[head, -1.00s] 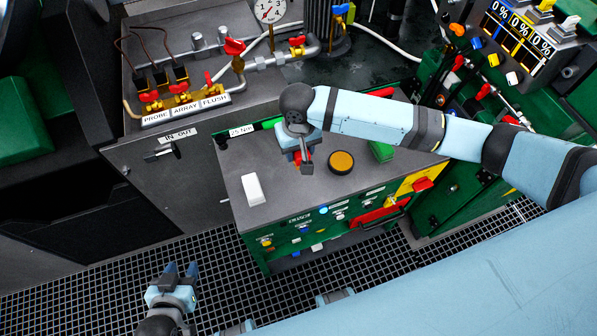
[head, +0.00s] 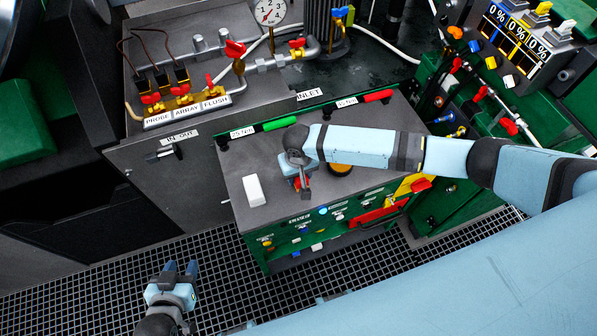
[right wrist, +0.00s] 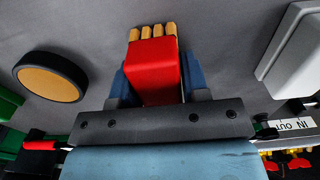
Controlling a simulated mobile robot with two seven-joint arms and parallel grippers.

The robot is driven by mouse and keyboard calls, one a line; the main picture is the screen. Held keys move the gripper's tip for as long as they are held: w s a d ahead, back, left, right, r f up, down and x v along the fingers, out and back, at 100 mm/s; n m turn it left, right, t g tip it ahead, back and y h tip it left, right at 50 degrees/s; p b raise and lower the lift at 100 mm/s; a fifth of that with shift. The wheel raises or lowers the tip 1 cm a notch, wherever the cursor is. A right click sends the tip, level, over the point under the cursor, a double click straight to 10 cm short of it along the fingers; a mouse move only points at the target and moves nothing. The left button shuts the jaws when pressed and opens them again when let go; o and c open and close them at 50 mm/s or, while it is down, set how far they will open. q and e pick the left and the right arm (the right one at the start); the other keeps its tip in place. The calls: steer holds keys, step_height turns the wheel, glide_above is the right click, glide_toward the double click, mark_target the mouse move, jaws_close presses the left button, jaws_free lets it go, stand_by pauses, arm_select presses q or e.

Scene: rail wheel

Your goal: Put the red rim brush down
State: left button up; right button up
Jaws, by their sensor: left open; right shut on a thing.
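The red rim brush (right wrist: 153,72) has a red body and tan bristle tufts. In the right wrist view it sits between the blue fingers of my right gripper (right wrist: 153,85), which is shut on it. In the head view my right gripper (head: 301,182) is over the grey cart top (head: 285,208), near its front edge. The brush is mostly hidden there by the gripper, and I cannot tell whether it touches the surface. My left gripper (head: 181,268) is open and empty, low over the floor grating left of the cart.
A white block (head: 254,190) lies left of the right gripper, and a black-rimmed orange puck (head: 341,170) lies right, partly under my arm. A green-handled tool (head: 280,125) and a red-handled one (head: 378,96) lie along the back edge. Bare cart top lies between block and puck.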

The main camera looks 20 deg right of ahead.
steer(key=shift+f, duration=0.1)
steer(key=o, duration=0.4)
steer(key=shift+f, duration=0.1)
steer(key=o, duration=0.4)
